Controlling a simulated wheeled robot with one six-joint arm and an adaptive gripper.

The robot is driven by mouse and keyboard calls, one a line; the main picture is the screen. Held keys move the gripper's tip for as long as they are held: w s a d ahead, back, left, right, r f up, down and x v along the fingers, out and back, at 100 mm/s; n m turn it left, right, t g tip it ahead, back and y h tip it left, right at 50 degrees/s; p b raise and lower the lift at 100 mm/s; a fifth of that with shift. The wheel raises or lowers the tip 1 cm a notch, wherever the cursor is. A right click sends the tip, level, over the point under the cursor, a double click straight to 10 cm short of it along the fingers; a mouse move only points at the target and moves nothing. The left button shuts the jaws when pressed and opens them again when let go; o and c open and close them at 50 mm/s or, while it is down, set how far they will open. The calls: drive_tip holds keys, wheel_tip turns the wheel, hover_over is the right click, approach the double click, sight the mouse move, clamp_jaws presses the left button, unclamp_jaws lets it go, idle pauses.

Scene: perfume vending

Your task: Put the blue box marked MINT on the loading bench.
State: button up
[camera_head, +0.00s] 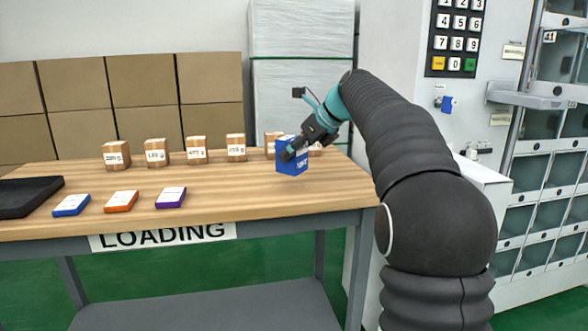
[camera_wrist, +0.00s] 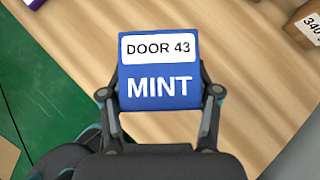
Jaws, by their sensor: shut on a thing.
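The blue box (camera_head: 291,161) has a white label reading DOOR 43 and the word MINT, clear in the wrist view (camera_wrist: 158,72). My gripper (camera_head: 290,152) is shut on it, with one finger on each side in the wrist view (camera_wrist: 160,98). The box is upright over the right part of the loading bench (camera_head: 240,186), whose wooden top also fills much of the wrist view (camera_wrist: 240,80). I cannot tell whether the box's underside touches the bench top.
Several small labelled brown boxes (camera_head: 196,150) stand along the bench's back. A black tray (camera_head: 28,197) and flat blue (camera_head: 72,205), orange (camera_head: 121,201) and purple (camera_head: 170,197) items lie at left and front. A keypad cabinet (camera_head: 405,60) stands at right. The middle of the bench is clear.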

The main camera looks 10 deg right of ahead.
sight(302, 158)
drive_tip(key=shift+f+b, duration=0.6)
drive_tip(key=shift+f, duration=1.35)
drive_tip(key=shift+f, duration=0.2)
drive_tip(key=o, duration=1.4)
drive_tip(key=shift+s+d+r, duration=0.15)
drive_tip(key=shift+r, duration=0.3)
drive_tip(key=p+v, duration=0.2)
drive_tip(key=v, duration=0.9)
drive_tip(key=shift+s+r, duration=0.1)
drive_tip(key=shift+s, duration=0.05)
